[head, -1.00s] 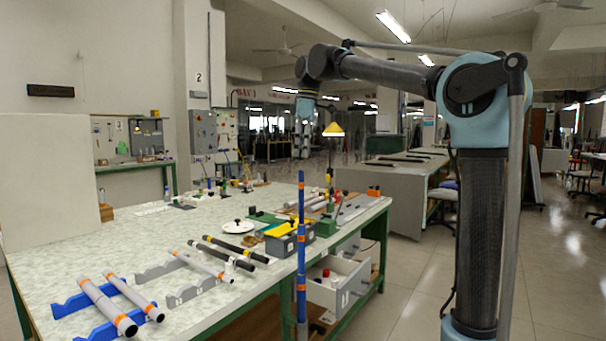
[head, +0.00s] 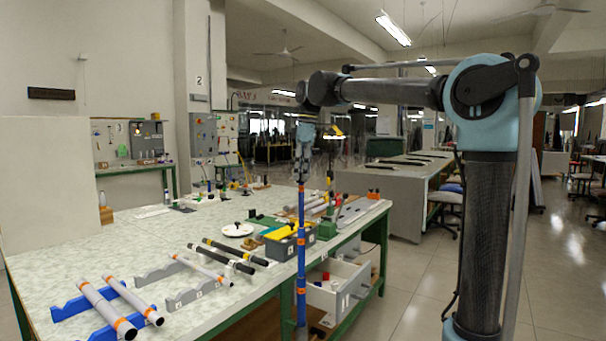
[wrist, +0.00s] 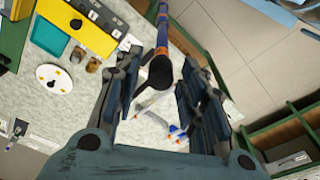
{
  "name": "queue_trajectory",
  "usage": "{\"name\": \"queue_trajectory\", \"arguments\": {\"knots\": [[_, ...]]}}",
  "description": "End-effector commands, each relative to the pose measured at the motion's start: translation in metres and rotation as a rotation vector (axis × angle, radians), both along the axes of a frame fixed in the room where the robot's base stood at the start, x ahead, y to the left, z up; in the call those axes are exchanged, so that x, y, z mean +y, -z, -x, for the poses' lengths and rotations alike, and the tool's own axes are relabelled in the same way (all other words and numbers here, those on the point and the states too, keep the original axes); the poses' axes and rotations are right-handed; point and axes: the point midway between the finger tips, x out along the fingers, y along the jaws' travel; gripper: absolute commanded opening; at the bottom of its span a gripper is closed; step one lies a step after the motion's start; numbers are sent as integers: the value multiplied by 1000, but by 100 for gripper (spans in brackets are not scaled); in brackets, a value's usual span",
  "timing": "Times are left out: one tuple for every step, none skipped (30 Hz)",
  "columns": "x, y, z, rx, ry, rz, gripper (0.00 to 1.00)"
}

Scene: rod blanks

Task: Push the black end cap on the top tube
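A blue tube with orange bands (head: 301,255) stands upright at the front of the bench. In the wrist view the tube (wrist: 164,22) runs away from me and ends in a dark, rounded end that looks like the black end cap (wrist: 159,75). My gripper (head: 302,180) points down at the tube's top end. In the wrist view my gripper (wrist: 160,100) is open, with one finger on each side of the dark end and gaps visible between. I cannot tell how fully the cap sits on the tube.
Grey tubes with orange bands (head: 106,306) lie on blue racks at the bench's front left. Black tubes (head: 231,258) lie to their right. A grey bin (head: 283,246) stands close beside the upright tube, above an open drawer (head: 337,294). A white disc (head: 238,230) lies behind.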

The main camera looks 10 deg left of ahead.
Motion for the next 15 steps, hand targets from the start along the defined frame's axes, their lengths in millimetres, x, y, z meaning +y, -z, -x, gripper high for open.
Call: {"name": "queue_trajectory", "arguments": {"knots": [[0,0,0,0,0,0,41],[0,0,0,0,0,0,41],[0,0,0,0,0,0,41],[0,0,0,0,0,0,41],[0,0,0,0,0,0,41],[0,0,0,0,0,0,41],[0,0,0,0,0,0,41],[0,0,0,0,0,0,41],[0,-1,0,0,0,0,41],[0,-2,0,0,0,0,41],[-1,-4,0,0,0,0,41],[-1,-6,0,0,0,0,41],[-1,-9,0,0,0,0,41],[-2,-12,0,0,0,0,41],[-2,-18,0,0,0,0,41]]}}
